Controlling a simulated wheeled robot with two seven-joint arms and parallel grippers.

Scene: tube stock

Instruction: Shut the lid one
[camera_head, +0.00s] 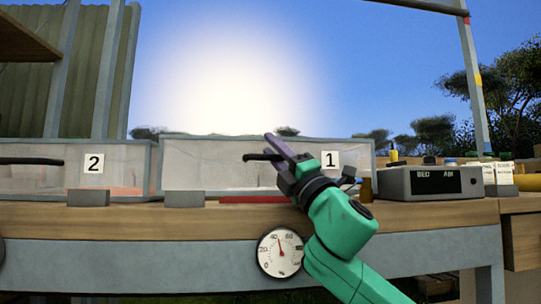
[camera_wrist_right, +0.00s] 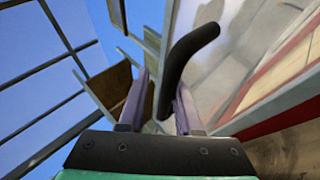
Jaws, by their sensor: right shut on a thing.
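The clear box marked 1 (camera_head: 215,165) stands on the bench in the middle of the head view, with a pale see-through front in a grey frame. A black bar handle (camera_head: 254,157) crosses in front of it. My right gripper (camera_head: 277,147) is at this handle, its purple fingers tilted up to the left. In the wrist view, my right gripper (camera_wrist_right: 163,95) is shut on the handle (camera_wrist_right: 186,62), whose curved end stands beyond the fingers. I cannot tell how far lid one is open. My left gripper is not in view.
A similar box marked 2 (camera_head: 120,168), with its own black handle (camera_head: 32,161), stands at the left. A grey device with a display (camera_head: 434,183) and small bottles stand at the right. A dial gauge (camera_head: 280,252) hangs on the bench front. A red strip (camera_head: 252,199) lies below box 1.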

